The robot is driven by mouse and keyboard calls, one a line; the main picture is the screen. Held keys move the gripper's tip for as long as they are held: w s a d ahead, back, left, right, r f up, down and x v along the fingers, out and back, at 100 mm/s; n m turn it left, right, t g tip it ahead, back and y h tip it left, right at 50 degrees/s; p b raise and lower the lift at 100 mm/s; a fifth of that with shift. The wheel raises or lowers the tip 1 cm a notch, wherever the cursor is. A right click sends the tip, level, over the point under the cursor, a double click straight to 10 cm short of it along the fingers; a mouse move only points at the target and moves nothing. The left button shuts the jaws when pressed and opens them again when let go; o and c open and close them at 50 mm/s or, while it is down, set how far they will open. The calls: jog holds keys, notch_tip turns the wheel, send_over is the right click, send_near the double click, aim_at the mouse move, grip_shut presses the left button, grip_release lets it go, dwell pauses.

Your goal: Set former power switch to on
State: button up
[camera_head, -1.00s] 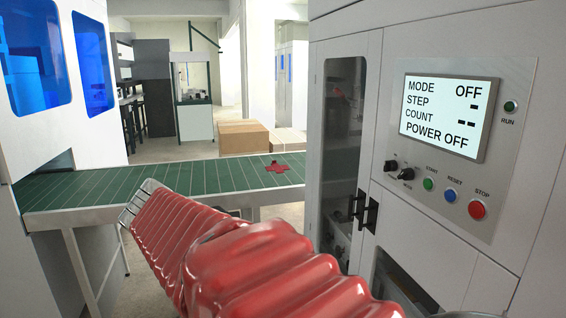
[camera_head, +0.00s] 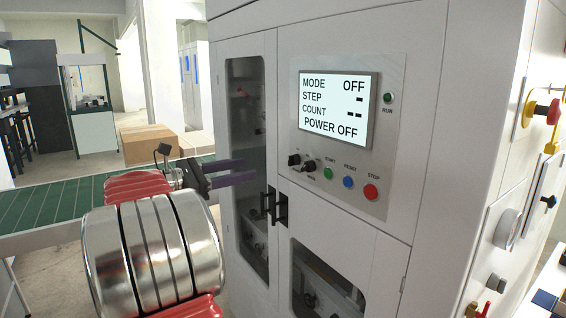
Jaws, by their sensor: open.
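The former is a white cabinet with a grey control panel (camera_head: 390,150) on its front. Its display (camera_head: 336,108) reads MODE OFF, STEP -, COUNT -- and POWER OFF. Below it are two black knobs (camera_head: 294,160) and green, blue and red buttons. A red rotary handle on a yellow plate (camera_head: 545,112) is on the cabinet's right side face. I cannot tell from labels which control is the power switch. My gripper (camera_head: 240,172) is open and empty, its two purple fingers pointing right in front of the cabinet's left window, left of the panel.
My red-sleeved arm fills the lower left. A green conveyor (camera_head: 50,205) runs at left, with cardboard boxes (camera_head: 150,143) behind. Black door handles (camera_head: 270,205) stick out below the gripper's right. More knobs, including a large grey one (camera_head: 507,228), are on the side face.

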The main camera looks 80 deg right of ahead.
aim_at(293, 160)
jog(key=shift+s, duration=0.1)
jog(key=x, duration=1.3)
jog(key=shift+s+d, duration=0.15)
jog(key=shift+d, duration=0.15)
jog(key=shift+c, duration=0.3)
